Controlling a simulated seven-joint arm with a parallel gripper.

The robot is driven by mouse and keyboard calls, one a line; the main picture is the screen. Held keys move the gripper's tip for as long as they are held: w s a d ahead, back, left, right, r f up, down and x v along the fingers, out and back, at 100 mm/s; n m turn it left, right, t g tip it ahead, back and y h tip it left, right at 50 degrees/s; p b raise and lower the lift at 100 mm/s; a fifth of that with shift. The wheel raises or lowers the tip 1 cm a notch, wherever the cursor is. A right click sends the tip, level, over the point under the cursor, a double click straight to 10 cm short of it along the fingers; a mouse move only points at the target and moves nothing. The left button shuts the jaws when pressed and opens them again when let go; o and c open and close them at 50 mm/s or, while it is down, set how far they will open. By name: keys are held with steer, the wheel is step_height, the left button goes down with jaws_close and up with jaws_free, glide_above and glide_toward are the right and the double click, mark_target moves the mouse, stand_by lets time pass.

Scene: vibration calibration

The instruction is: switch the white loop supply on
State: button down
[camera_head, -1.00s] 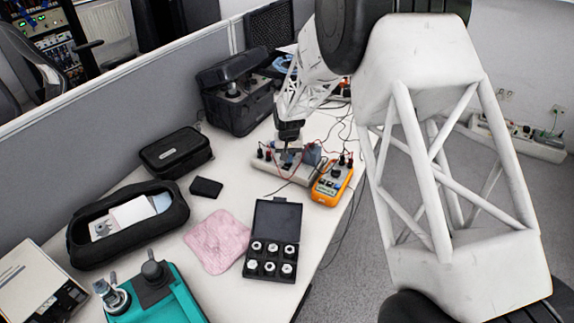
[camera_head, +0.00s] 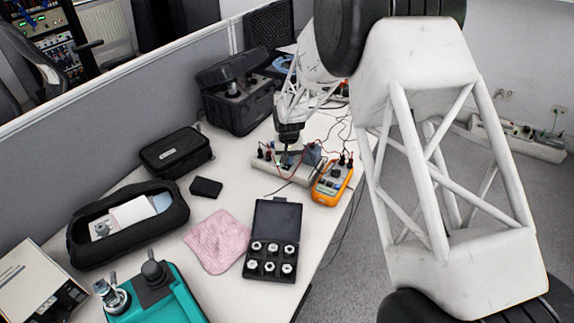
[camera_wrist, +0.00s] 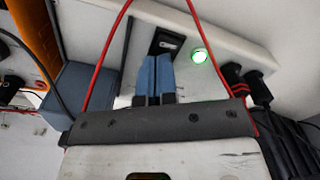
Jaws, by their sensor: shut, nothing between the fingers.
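The white loop supply (camera_head: 292,175) lies on the table in the head view, beside an orange meter. In the wrist view its pale top (camera_wrist: 215,35) fills the upper part, with a black rocker switch (camera_wrist: 167,42) and a round lamp (camera_wrist: 199,55) glowing green beside it. My gripper (camera_wrist: 156,62) is shut and empty. Its blue fingertips are just below the switch in the wrist view; I cannot tell whether they touch it. They cover the switch's lower part. In the head view my gripper (camera_head: 286,148) is over the supply.
Red leads and black plugs (camera_wrist: 247,82) stand close to the lamp. The orange meter (camera_head: 332,187) is at the supply's right. A black case of nuts (camera_head: 272,252), a pink cloth (camera_head: 217,242) and a black box (camera_head: 206,187) lie nearer on the table.

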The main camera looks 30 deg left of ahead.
steer(key=shift+r, duration=3.45)
